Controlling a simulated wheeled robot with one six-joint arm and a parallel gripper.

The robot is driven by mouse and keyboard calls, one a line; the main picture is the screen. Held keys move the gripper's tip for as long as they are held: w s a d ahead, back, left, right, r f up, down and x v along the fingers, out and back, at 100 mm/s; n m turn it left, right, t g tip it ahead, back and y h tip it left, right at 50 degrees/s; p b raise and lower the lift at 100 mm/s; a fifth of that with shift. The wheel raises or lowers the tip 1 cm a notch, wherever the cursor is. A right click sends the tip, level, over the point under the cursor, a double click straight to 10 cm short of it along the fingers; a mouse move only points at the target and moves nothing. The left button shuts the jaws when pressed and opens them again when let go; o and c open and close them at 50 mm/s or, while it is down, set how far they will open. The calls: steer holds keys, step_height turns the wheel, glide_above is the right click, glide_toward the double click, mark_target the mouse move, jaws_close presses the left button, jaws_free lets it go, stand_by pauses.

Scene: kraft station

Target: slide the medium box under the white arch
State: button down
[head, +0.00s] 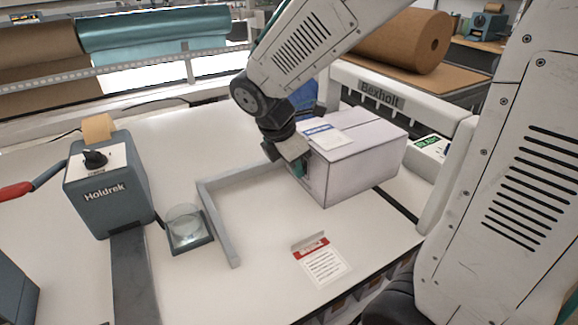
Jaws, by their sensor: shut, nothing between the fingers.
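A pale grey-white box (365,163) with a white and blue label on top sits upright on the white table, right of centre. The white arch (425,113), marked Bexholt, spans just behind and to the right of the box. I cannot tell whether the box's far end lies under the beam. My gripper (298,168) is shut and empty, low at the box's left face, close against it. I cannot tell whether it touches.
A grey L-shaped guide (220,222) stands on the table left of the box. A label card (322,262) lies in front. A grey Holdrek device (108,187) and a small glass dish on a scale (186,227) are at left. A white-green device (428,151) is beyond the arch.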

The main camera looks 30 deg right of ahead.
mark_target(309, 162)
steer(key=shift+d, duration=0.45)
steer(key=shift+d, duration=1.15)
steer(key=shift+a, duration=1.05)
steer(key=d+v, duration=0.1)
steer(key=v, duration=0.9)
steer(key=shift+d+r, duration=0.2)
steer(key=shift+r, duration=0.1)
